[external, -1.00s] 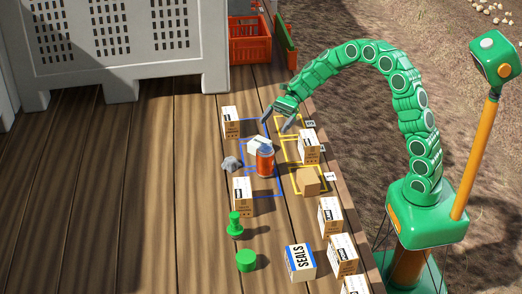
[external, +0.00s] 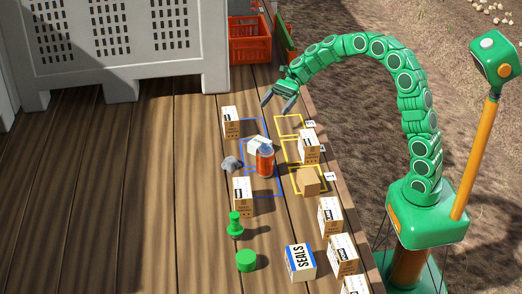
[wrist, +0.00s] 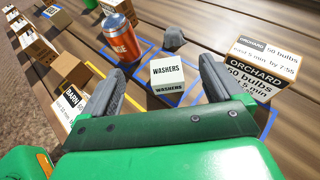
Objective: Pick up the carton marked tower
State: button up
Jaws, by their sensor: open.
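I cannot read "tower" on any carton in view. A carton marked ORCHARD (wrist: 252,75) is at the right in the wrist view; a carton marked BARN (wrist: 70,102) is at the lower left, partly hidden by a finger. More printed cartons stand in the external view: one at the back left (external: 230,122), one at left centre (external: 242,196), one in the yellow outlines (external: 309,147), and a row at the front right (external: 330,217). Their names are too small to read. My gripper (external: 277,108) is open and empty, above the deck's far right part.
A white WASHERS box (wrist: 168,74), an orange can (external: 265,160) and a grey rock (external: 231,164) stand around the blue outlines. A plain brown box (external: 308,182), green pieces (external: 236,225) and a SEALS box (external: 300,262) are nearer.

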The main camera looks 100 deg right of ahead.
jog(key=w+a+n+g+y, duration=0.3)
jog(key=w+a+n+g, duration=0.1)
jog(key=w+a, duration=0.75)
jog(key=n+g+y, duration=0.1)
jog(key=n+g, duration=0.4)
send_near(242, 185)
notch_tip(242, 185, up, 3)
jog(key=a, duration=0.3)
notch_tip(242, 185, down, 5)
jog(key=shift+w+a+r, duration=0.1)
jog(key=shift+a, duration=0.05)
jog(key=shift+x, duration=3.75)
jog(key=shift+r, duration=0.15)
jog(key=c, duration=1.4)
jog(key=shift+r, duration=0.1)
